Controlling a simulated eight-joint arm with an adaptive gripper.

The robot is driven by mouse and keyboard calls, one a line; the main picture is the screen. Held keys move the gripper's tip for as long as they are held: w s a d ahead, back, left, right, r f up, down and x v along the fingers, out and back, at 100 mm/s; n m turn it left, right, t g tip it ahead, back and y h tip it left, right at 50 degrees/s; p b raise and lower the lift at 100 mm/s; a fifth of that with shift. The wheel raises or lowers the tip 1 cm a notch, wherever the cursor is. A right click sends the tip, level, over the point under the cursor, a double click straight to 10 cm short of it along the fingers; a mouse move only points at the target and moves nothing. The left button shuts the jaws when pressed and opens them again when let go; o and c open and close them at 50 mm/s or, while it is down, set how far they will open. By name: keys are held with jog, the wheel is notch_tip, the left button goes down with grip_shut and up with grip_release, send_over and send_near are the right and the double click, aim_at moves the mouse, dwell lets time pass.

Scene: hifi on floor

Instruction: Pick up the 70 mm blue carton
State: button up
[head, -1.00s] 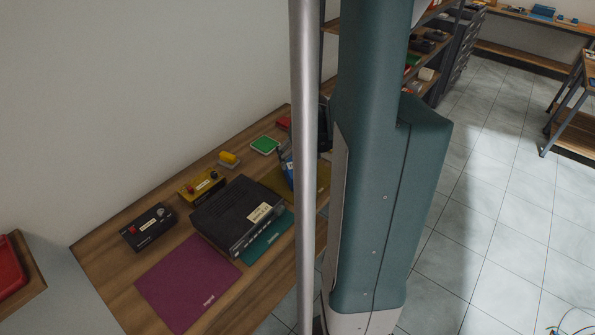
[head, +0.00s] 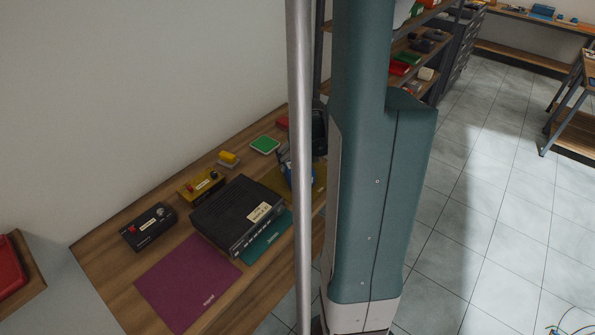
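A blue thing (head: 287,172), probably the blue carton, stands at the olive mat (head: 273,181) on the wooden bench. The silver pole hides most of it, so its size and full shape cannot be told. My gripper (head: 284,156) shows only as a small grey piece beside the pole, at the upper part of the blue thing. The pole and my teal arm cover the rest. Whether its fingers touch or close on the blue thing cannot be seen.
On the wooden bench (head: 110,275) are a black device (head: 225,208) partly over a teal mat (head: 270,245), a yellow box (head: 200,184), a black box (head: 149,227), a yellow roll (head: 228,158) and a green tray (head: 264,144). The purple mat (head: 188,282) is bare.

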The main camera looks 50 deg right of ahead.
aim_at(298, 164)
jog(key=shift+f, duration=0.15)
jog(key=shift+w+x, duration=0.2)
jog(key=shift+x, duration=2.15)
jog(key=shift+d, duration=0.1)
jog(key=shift+f, duration=0.25)
jog(key=shift+c, duration=0.2)
jog(key=c, duration=1)
